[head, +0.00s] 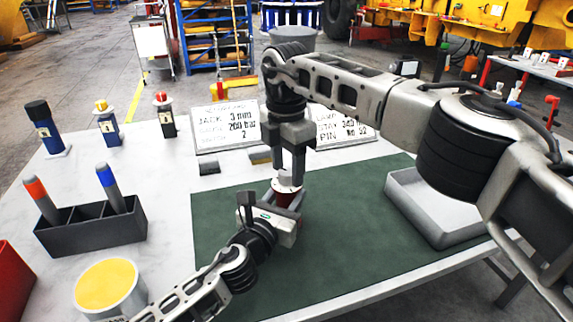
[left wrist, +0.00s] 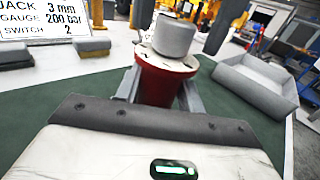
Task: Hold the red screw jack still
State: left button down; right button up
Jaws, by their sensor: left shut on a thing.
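The red screw jack (head: 285,196) stands upright on the green mat (head: 345,220). It also shows in the left wrist view (left wrist: 158,84), red with a pale top plate and a grey cylindrical head (left wrist: 174,36). My left gripper (head: 273,203) is shut on the jack's body, one finger on each side. My right gripper (head: 289,172) points straight down over the jack, its fingers about the grey head. Whether they touch the head cannot be told. The jack's lower part is mostly hidden by my left gripper.
A grey tray (head: 432,225) lies at the mat's right. Signs (head: 225,127) and small grey and tan blocks (head: 209,168) are behind. A dark holder with markers (head: 95,232), a yellow-topped tin (head: 108,285) and several small locked devices (head: 107,125) stand left.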

aim_at(286, 170)
pick_arm(q)
jog(key=shift+f, duration=0.15)
pick_arm(e)
notch_tip(286, 170, up, 8)
jog(key=shift+a+f, duration=0.1)
jog(key=shift+f, duration=0.15)
dwell(0.3)
pick_arm(q)
jog(key=c, duration=0.8)
grip_release()
